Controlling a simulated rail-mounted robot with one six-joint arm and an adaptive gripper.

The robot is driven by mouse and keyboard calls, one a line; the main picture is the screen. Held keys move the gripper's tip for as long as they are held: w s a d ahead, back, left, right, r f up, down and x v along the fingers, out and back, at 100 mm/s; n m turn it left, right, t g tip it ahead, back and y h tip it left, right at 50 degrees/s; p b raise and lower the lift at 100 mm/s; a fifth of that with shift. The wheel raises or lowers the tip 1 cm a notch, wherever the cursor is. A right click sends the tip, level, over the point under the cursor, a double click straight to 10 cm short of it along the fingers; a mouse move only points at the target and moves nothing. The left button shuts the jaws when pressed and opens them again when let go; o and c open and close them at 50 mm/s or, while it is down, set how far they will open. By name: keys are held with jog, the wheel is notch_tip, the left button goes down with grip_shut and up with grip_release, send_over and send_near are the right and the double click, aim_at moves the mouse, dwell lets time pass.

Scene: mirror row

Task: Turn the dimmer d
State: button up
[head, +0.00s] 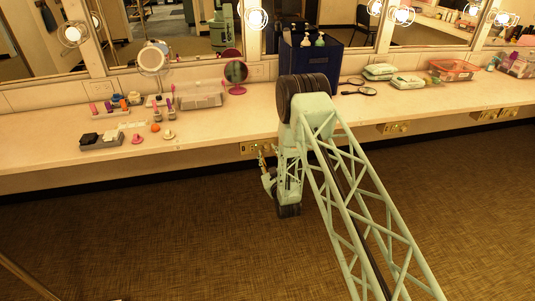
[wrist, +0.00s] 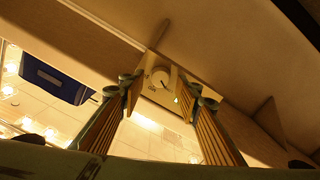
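A dimmer (wrist: 160,78) with a pale round knob on a small plate shows in the wrist view, between and beyond my fingertips. No letter on it is legible. In the head view, a brass dimmer plate (head: 250,149) sits on the counter's front edge, just behind my gripper (head: 264,165) and partly hidden by it. In the wrist view my gripper (wrist: 164,90) is open, one finger on each side of the knob. The fingers look apart from the knob, though the exact gap in depth is unclear. A small green spot shows beside the knob.
More brass plates (head: 395,128) are farther right along the counter (head: 215,128) edge. A dark blue box (head: 308,58) stands on the counter behind my arm. Grey trays, mirrors and small items stand to the left. The floor (head: 140,225) in front is clear.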

jog(key=shift+w+a, duration=0.15)
jog(key=shift+w, duration=0.4)
jog(key=c, duration=0.9)
jog(key=shift+o, duration=0.2)
